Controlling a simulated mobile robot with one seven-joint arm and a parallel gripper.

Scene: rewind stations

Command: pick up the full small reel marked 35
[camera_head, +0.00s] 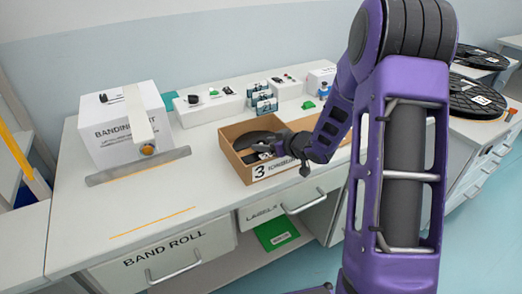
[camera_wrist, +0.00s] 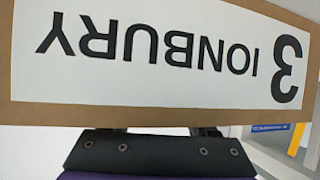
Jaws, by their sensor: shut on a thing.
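A dark round reel (camera_head: 254,138) lies in an open cardboard box (camera_head: 228,151) on the bench in the head view. No marking on it can be read from here. My gripper (camera_head: 267,149) reaches over the box's front rim, with its fingers inside against the reel. The jaws are shut and appear to hold the reel, though the contact is hidden. In the wrist view the box's front label (camera_wrist: 165,50), reading "3 IONBURY" upside down, fills the picture. The fingers pass behind that wall, so their tips are hidden there.
A white banding unit (camera_head: 122,125) stands at the bench's left. Large black reels (camera_head: 476,97) lie on a bench at the right. The bench front left is clear.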

